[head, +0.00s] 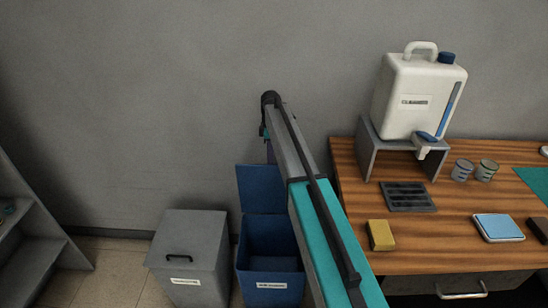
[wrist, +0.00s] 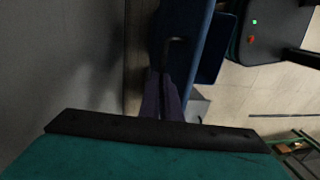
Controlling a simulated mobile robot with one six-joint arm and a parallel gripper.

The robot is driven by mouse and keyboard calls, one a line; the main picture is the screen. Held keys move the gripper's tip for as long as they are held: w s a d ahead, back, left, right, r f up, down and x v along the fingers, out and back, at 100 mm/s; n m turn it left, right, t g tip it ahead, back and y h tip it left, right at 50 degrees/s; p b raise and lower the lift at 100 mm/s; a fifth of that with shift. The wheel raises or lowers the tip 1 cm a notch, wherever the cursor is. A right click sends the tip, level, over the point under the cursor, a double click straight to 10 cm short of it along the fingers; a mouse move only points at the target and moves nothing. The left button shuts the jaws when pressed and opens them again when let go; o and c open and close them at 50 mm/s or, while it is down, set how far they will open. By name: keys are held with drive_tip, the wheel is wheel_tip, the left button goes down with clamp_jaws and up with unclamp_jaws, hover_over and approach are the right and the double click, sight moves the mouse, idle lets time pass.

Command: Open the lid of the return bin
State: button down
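Two lidded bins stand on the floor left of the table; their labels are too small to read. The blue bin (head: 270,266) has its lid (head: 261,189) raised, tilted back towards the wall, and its inside shows. The grey bin (head: 187,270) has its lid (head: 190,238) down, with a dark handle on top. My arm crosses in front of the blue bin's right side. In the wrist view, my gripper's dark purple fingers (wrist: 164,84) point towards the blue lid (wrist: 187,22) and its dark handle (wrist: 178,39). Contact and finger gap are unclear; the head view mostly hides the gripper.
A wooden table (head: 440,238) stands close right of my arm, holding a white jug (head: 418,92) on a grey stand, two small cups, a dark grate (head: 408,196) and a yellow block (head: 381,235). Grey shelving (head: 40,240) is at the left. The wall is close behind the bins.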

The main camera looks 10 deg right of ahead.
drive_tip(key=f, duration=0.1)
drive_tip(key=s+f, duration=0.1)
drive_tip(key=f, duration=0.1)
drive_tip(key=shift+d+f, duration=0.15)
drive_tip(key=shift+f, duration=0.1)
drive_tip(key=c, duration=1.8)
unclamp_jaws()
drive_tip(key=shift+c, duration=0.2)
drive_tip(key=shift+w+r, duration=0.1)
wheel_tip(320, 180, up, 16)
drive_tip(key=w+b, duration=0.2)
drive_tip(key=shift+r, duration=0.25)
drive_tip(key=shift+d, duration=0.1)
